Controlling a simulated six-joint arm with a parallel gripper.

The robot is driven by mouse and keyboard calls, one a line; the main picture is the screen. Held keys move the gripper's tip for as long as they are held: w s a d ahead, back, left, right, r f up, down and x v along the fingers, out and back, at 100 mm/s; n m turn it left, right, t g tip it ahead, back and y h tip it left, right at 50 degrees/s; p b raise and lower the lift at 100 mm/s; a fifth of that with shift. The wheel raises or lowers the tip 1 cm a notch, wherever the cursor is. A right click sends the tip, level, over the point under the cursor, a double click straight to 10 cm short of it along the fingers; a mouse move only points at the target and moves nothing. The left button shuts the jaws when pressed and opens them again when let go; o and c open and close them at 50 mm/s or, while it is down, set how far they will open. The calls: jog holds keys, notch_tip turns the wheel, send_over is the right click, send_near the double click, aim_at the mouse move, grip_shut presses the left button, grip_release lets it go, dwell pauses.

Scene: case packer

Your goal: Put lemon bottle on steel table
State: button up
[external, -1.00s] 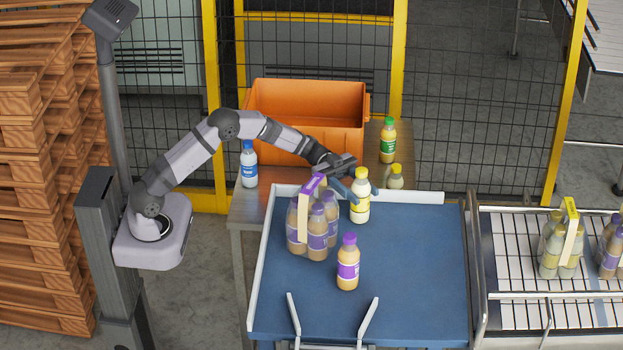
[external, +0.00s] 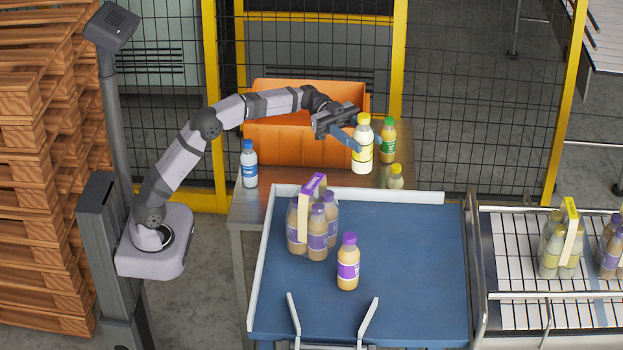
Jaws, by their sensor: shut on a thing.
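The lemon bottle (external: 362,155), with a yellow cap and a yellow and white label, is upright in my gripper (external: 357,143). My gripper is shut on it and holds it up in the air, in front of the orange crate's right end. The steel table (external: 290,203) stands behind the blue table, and the crate and several bottles are on it. The far finger is hidden behind the bottle.
A purple-capped bottle (external: 348,263) and a bottle pack (external: 313,222) stand on the blue table (external: 415,270).

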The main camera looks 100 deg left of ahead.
aim_at(364, 115)
notch_tip(364, 115, up, 11)
jog(key=shift+f+p, duration=0.1)
jog(key=shift+p, duration=0.9)
jog(key=shift+a, duration=0.1)
